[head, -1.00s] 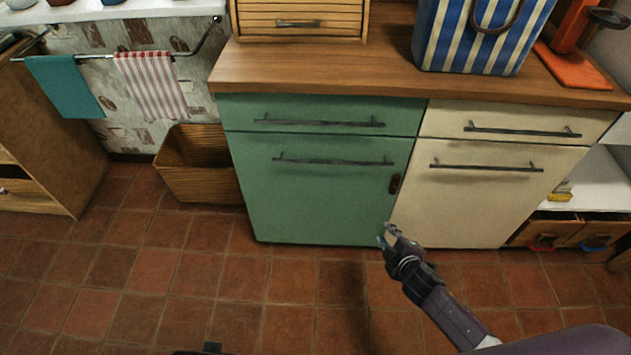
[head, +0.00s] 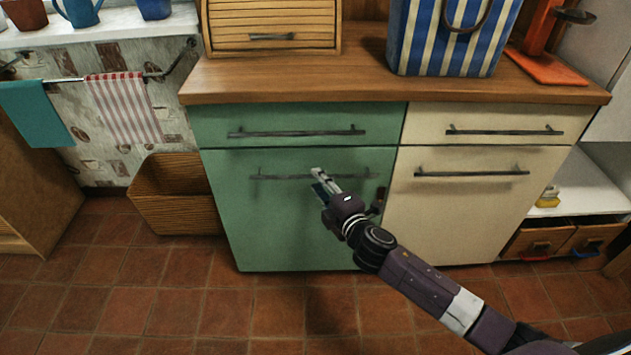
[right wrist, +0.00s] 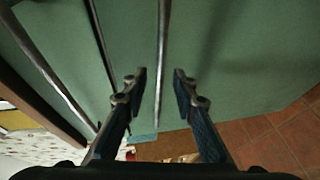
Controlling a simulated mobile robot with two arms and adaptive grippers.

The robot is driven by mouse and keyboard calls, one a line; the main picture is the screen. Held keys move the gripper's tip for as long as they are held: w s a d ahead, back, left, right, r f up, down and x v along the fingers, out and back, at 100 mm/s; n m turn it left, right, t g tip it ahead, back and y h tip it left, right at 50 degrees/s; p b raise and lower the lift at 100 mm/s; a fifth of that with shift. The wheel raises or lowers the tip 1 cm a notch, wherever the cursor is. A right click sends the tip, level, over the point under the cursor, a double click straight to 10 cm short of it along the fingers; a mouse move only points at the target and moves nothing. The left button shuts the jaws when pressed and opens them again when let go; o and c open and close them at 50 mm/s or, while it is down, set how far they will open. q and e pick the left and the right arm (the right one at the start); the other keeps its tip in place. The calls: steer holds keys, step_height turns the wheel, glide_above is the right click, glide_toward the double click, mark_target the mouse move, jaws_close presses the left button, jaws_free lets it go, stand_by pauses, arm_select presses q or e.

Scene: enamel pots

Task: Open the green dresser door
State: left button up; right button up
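The green dresser door (head: 270,225) is closed, below a green drawer (head: 300,118). Its dark horizontal bar handle (head: 280,177) runs near the top of the door. My right gripper (head: 321,176) is in front of this handle and hides its middle. In the right wrist view the two fingers (right wrist: 160,82) are apart. The handle bar (right wrist: 162,50) lines up with the gap between them, against the green door face (right wrist: 225,60). I cannot tell whether the fingers reach around the bar or touch it. My left gripper is out of view.
A cream cabinet (head: 470,215) adjoins the door on the right. A striped bag (head: 445,45) and wooden bread box (head: 270,25) are on the counter. The tiled floor (head: 210,310) in front is clear.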

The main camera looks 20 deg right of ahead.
steer(key=shift+x, duration=1.1)
jaws_close()
